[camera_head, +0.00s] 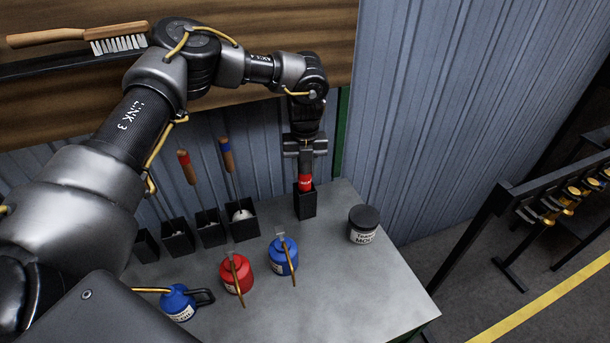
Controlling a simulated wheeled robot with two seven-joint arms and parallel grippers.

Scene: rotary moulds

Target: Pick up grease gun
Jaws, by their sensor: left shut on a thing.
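My left gripper (305,153) points down at the back right of the grey bench. It is shut on the upper part of an upright tool with a red band (305,183), which I take to be the grease gun. The tool's lower part is hidden in a narrow black holder (306,205) on the bench. The fingers cover its top. My right gripper is not in view.
A red pot (236,274), a blue pot (283,256), a blue oil can (178,303) and a dark-lidded jar (363,224) stand on the bench (345,290). A brush (120,42) lies on the shelf above.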

